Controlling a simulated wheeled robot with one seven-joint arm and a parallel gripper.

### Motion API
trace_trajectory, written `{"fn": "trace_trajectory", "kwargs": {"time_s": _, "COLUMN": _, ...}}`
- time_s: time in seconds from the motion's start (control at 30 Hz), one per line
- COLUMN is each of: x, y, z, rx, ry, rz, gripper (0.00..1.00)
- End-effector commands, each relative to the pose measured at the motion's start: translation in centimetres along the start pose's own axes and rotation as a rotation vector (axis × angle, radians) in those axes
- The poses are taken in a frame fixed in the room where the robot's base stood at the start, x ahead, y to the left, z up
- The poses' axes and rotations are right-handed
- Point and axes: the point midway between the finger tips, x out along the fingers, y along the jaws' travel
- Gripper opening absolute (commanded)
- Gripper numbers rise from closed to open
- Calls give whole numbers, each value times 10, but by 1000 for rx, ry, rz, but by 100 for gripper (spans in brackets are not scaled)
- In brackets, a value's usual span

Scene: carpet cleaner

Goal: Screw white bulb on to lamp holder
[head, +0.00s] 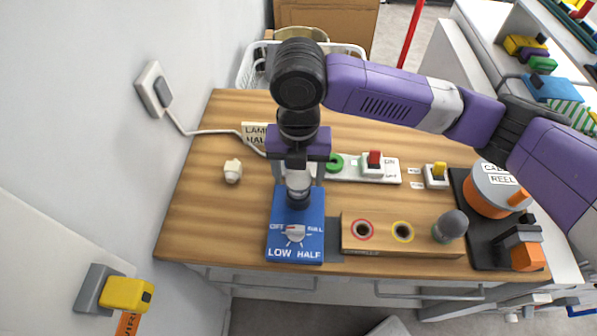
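My gripper (298,172) points down over the blue box (283,247), at its back end. A pale, rounded bulb-like object (298,182) shows between the fingers, above a dark round socket (299,201) that looks like the lamp holder. I cannot tell whether the fingers touch the object, or whether it sits in the socket. A small white piece (233,171) lies on the table to the left; its shape is too small to name surely. A grey bulb (450,227) stands at the right end of the wooden block (375,243).
The block's red-ringed hole (363,230) and yellow-ringed hole (402,232) look empty. A switch strip (352,171) with green and red parts lies behind. An orange cable reel (487,197) stands right. A white cable (205,132) runs to the wall socket. The table's left front is clear.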

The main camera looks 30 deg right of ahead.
Motion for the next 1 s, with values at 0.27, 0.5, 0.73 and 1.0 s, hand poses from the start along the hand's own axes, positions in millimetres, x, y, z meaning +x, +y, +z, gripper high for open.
{"fn": "trace_trajectory", "kwargs": {"time_s": 0.27, "x": 0, "y": 0, "z": 0, "rx": 0, "ry": 0, "rz": 0, "gripper": 75}}
{"fn": "trace_trajectory", "kwargs": {"time_s": 0.5, "x": -16, "y": 0, "z": 1, "rx": -1, "ry": -3, "rz": 1, "gripper": 75}}
{"fn": "trace_trajectory", "kwargs": {"time_s": 0.73, "x": -53, "y": 1, "z": 0, "rx": -2, "ry": -2, "rz": 1, "gripper": 75}}
{"fn": "trace_trajectory", "kwargs": {"time_s": 1.0, "x": -77, "y": 0, "z": 0, "rx": 0, "ry": -1, "rz": 0, "gripper": 75}}
